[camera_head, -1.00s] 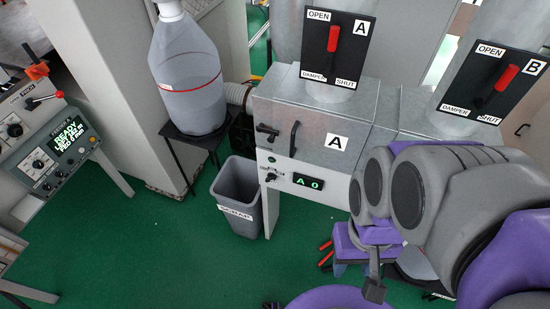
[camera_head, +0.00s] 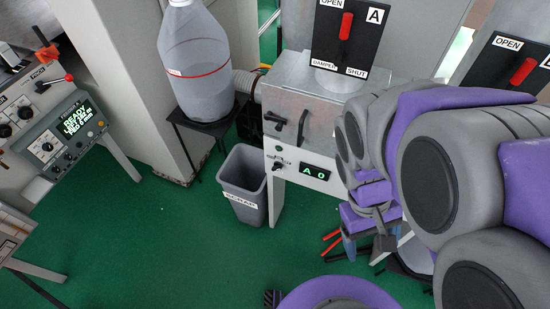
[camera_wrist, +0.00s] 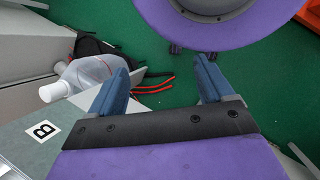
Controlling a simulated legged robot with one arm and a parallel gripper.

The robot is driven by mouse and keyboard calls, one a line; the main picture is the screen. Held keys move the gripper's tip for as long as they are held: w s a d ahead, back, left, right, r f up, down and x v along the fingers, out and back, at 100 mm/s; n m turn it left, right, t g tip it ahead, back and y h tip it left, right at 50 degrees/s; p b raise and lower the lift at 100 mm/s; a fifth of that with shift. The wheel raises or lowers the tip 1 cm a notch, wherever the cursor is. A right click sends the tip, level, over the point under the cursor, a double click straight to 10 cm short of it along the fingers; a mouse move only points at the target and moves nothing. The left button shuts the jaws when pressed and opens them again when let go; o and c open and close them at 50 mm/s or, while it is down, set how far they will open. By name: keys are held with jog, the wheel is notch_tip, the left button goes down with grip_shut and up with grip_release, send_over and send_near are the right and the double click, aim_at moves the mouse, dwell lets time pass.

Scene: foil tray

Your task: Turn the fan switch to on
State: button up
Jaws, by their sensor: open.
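The control panel of machine A (camera_head: 293,171) stands right of centre in the head view. It has a small dark knob (camera_head: 277,165) below a green lamp, beside a lit display reading "A 0" (camera_head: 315,172). The knob's label is too small to read, so I cannot confirm it is the fan switch or tell its setting. In the wrist view my gripper (camera_wrist: 163,72) is open, with two blue fingers apart and nothing between them, over green floor. The knob does not show there. In the head view my arm covers the right side, in front of machine B.
Damper plate A (camera_head: 347,35) has a red lever. A grey scrap bin (camera_head: 242,185) stands left of the panel. A large bottle (camera_head: 196,65) sits on a black stand. A console (camera_head: 62,130) is at the left. Green floor (camera_head: 150,240) is clear in front.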

jog(key=w+f+n+t+h, duration=0.1)
jog(key=w+f+n+h, duration=0.3)
jog(key=w+n+h, duration=0.3)
jog(key=w+f+n+t+h, duration=0.2)
jog(key=w+f+n+h, duration=0.3)
jog(key=w, duration=0.5)
jog(key=w+a+f+n+t+h, duration=0.1)
jog(key=w+a+f+n+t, duration=0.6)
jog(key=a+n, duration=0.25)
jog(key=n+t+y+b, duration=0.1)
jog(key=n+t+y, duration=0.95)
jog(key=n, duration=0.65)
send_near(275, 169)
jog(key=shift+m+h, duration=0.25)
jog(key=b+x, duration=0.3)
jog(key=x, duration=0.6)
jog(key=shift+w+a+f, duration=0.1)
jog(key=shift+f, duration=0.1)
jog(key=shift+c, duration=0.2)
jog(key=c, duration=1)
